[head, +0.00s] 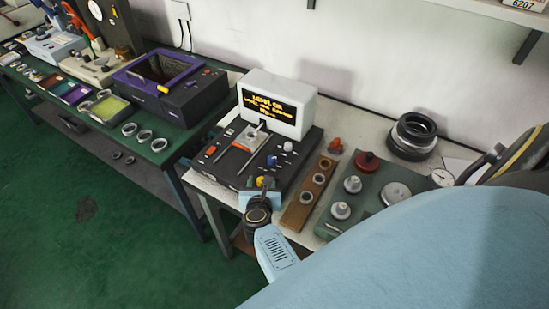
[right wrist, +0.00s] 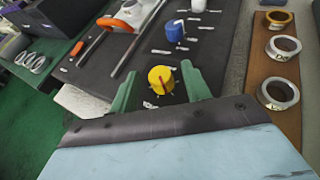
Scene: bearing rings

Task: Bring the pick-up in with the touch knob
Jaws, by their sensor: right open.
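The tester has a black panel (head: 225,169) and a white display housing (head: 278,103) with blurred amber text. A yellow knob with a red pointer line (right wrist: 161,80) sits near the panel's front edge, and a blue knob (right wrist: 175,30) stands beyond it. The labels are too small to read, so I cannot tell which is the touch knob. A slim metal arm (head: 252,138), perhaps the pick-up, lies below the display. My right gripper (right wrist: 160,90) is open, its green fingers on either side of the yellow knob; contact cannot be told. My left gripper is out of view.
A brown wooden strip with rings (head: 294,216) lies right of the panel. Beyond it is a green-grey plate (head: 368,185) with metal pieces. Dark stacked rings (head: 412,138) stand at the back. A green bench (head: 165,150) with a purple-rimmed box (head: 190,65) is at left.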

